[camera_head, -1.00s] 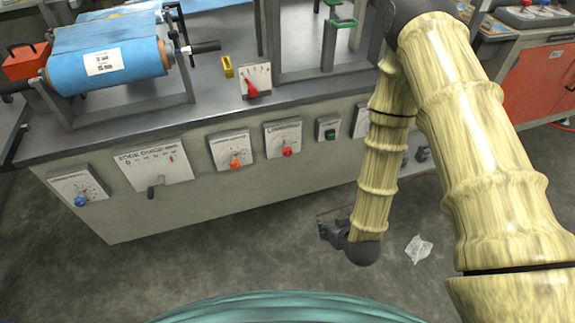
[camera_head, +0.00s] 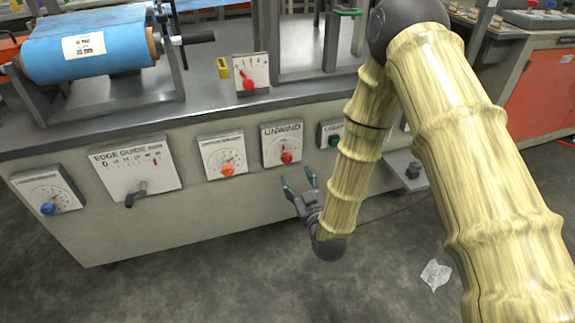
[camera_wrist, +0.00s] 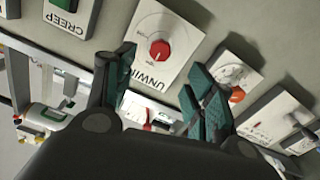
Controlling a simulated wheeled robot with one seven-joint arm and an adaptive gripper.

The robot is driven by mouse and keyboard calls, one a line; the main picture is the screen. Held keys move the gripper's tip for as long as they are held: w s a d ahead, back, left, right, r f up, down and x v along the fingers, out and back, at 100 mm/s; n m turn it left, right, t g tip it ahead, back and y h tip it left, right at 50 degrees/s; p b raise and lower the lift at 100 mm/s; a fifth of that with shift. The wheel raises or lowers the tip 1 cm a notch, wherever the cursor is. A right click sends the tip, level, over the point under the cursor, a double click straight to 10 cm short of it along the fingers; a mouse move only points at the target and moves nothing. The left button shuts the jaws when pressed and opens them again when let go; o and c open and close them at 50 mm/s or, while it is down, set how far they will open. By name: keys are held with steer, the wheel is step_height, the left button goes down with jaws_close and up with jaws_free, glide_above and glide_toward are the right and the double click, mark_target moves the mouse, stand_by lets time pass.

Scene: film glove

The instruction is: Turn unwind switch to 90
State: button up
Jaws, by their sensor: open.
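The unwind switch is a red knob (camera_head: 287,157) on a white plate labelled UNWIND (camera_head: 280,131), on the front panel of the machine. In the wrist view the red knob (camera_wrist: 159,50) shows above and between my fingers, with its plate (camera_wrist: 180,33) upside down. My gripper (camera_head: 299,182) is open and empty, just below the plate and apart from the knob. Its teal fingertips also show in the wrist view (camera_wrist: 160,75). The dial marks are too small to read.
An orange knob (camera_head: 228,170) on its plate sits left of the unwind plate. A green switch (camera_head: 336,140) is on the right, partly behind my arm. A lever (camera_head: 135,198) and a blue knob (camera_head: 48,209) are further left. Crumpled plastic (camera_head: 435,274) lies on the floor.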

mark_target(288, 160)
steer(key=b+x, duration=0.2)
steer(key=x, duration=0.8)
steer(key=shift+w+b, duration=0.25)
steer(key=shift+b, duration=0.05)
steer(key=c, duration=1)
